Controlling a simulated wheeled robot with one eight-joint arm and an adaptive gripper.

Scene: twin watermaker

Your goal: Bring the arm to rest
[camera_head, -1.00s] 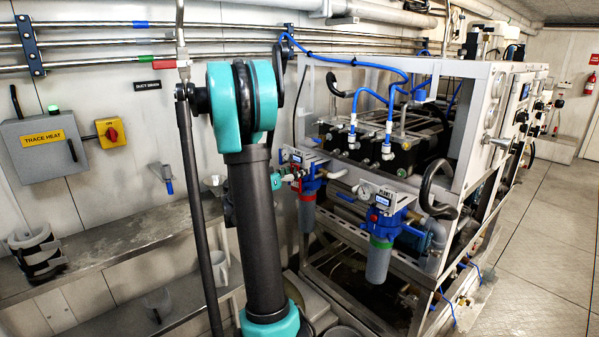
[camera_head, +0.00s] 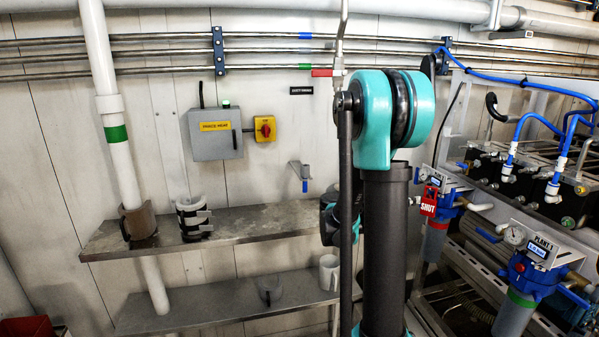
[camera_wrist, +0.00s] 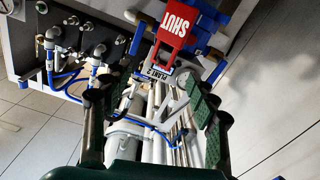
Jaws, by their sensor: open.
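My arm (camera_head: 384,230), with dark links and a teal joint, stands upright in the middle of the head view. The gripper's fingers are not clear there. In the wrist view my gripper (camera_wrist: 148,97) is open, with its two dark fingers wide apart. Nothing is held between them. Pipes and a blue hose show through the gap, farther off. A red SHUT tag (camera_wrist: 178,25) shows beyond the fingers, apart from them. In the head view the tag (camera_head: 429,201) hangs at the left blue filter housing, right of my arm.
A metal shelf (camera_head: 240,224) with cup-like holders runs along the wall at left. A grey trace heat box (camera_head: 214,145) and a yellow switch (camera_head: 265,128) are above it. The Plant 1 filter (camera_head: 520,290) and the machine frame stand close at right. A white pipe (camera_head: 112,100) rises at left.

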